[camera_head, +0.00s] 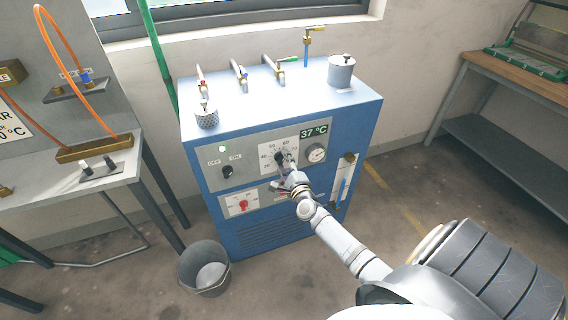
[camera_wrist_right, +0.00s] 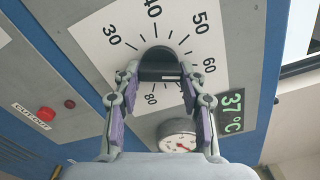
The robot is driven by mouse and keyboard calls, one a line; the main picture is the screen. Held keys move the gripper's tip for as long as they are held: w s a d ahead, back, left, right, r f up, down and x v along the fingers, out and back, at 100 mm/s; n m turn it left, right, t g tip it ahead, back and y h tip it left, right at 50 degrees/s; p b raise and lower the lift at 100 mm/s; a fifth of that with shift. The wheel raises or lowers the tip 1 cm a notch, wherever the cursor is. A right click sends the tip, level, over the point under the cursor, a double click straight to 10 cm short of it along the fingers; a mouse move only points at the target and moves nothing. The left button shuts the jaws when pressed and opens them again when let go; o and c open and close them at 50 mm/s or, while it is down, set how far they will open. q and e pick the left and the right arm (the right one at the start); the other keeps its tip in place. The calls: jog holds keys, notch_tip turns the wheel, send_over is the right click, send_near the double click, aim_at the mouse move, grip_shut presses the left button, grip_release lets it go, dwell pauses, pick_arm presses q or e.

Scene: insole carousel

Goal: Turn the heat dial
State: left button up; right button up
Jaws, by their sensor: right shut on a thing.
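The black heat dial (camera_wrist_right: 160,66) sits on a white scale marked from 30 to 80, on the front of a blue machine. In the right wrist view my right gripper (camera_wrist_right: 158,90) has its purple-padded fingers on either side of the dial, shut on it. In the head view the right gripper (camera_head: 286,168) reaches the dial from below right and partly covers the dial and its scale. A green display (camera_head: 313,131) beside the scale reads 37 °C, and it also shows in the wrist view (camera_wrist_right: 232,111). My left gripper is not in view.
A round gauge (camera_head: 316,153) sits right of the scale. An OFF/ON switch (camera_head: 227,172) and a red knob (camera_head: 243,205) are left of my gripper. A bucket (camera_head: 204,270) stands on the floor. A bench (camera_head: 470,100) is at right.

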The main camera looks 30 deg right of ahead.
jog(key=shift+f, duration=0.1)
dwell(0.5)
jog(key=o, duration=1.1)
jog(key=shift+o, duration=0.2)
jog(key=shift+s, duration=0.1)
jog(key=v, duration=1.2)
